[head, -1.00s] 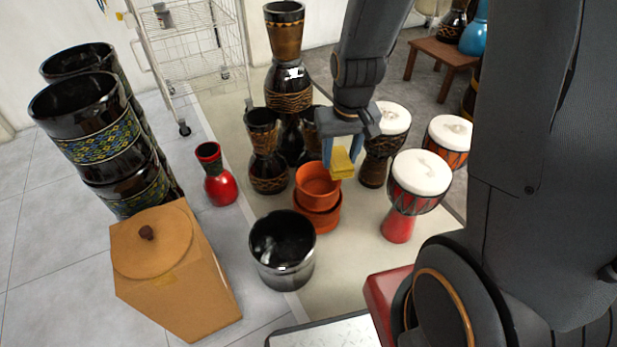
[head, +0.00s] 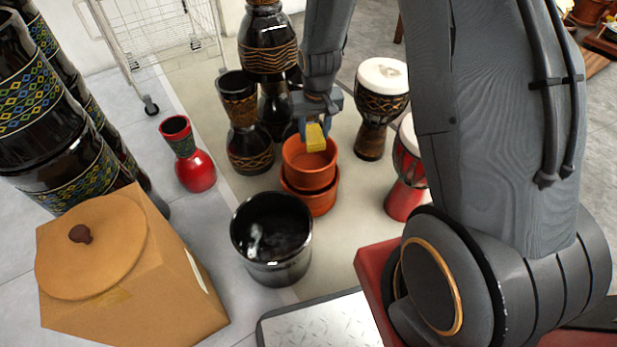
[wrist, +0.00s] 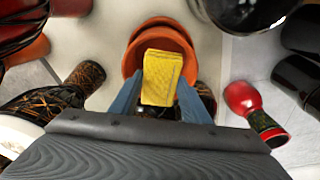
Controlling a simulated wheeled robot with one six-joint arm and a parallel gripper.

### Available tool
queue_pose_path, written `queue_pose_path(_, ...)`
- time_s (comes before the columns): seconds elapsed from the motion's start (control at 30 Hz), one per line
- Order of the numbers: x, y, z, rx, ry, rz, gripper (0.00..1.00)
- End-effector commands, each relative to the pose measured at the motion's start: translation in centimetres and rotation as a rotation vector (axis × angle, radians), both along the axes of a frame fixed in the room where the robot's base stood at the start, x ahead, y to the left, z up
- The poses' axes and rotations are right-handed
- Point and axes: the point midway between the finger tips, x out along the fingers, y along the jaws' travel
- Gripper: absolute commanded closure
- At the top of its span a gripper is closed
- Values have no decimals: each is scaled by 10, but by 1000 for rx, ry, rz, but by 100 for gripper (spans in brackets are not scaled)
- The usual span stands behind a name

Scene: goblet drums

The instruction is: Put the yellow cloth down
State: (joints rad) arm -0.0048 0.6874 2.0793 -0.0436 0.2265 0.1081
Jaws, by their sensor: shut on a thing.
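The yellow cloth (head: 316,138) is a small folded piece held between the fingers of my gripper (head: 318,118). It also shows in the wrist view (wrist: 161,78), pinched between the two blue fingers of my gripper (wrist: 160,95). In the head view the cloth is in front of the upper orange pot (head: 308,168), over its rim area. In the wrist view the cloth overlaps the opening of the orange pots (wrist: 160,38). I cannot tell whether it touches them.
A black bucket (head: 272,262) stands in front of the pots. A red vase (head: 190,160) and dark goblet drums (head: 246,140) stand left of them. White-topped drums (head: 382,88) stand to the right. A cardboard-coloured box with a round lid (head: 150,285) is at front left.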

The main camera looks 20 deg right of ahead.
Motion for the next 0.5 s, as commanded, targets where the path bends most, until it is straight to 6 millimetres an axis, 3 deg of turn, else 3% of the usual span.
queue_pose_path(0.03, 10, 0, -25, 1, 1, -3, 82)
queue_pose_path(0.2, 30, 0, -63, 0, -1, -13, 82)
queue_pose_path(0.5, 38, 0, -93, 0, 0, -16, 82)
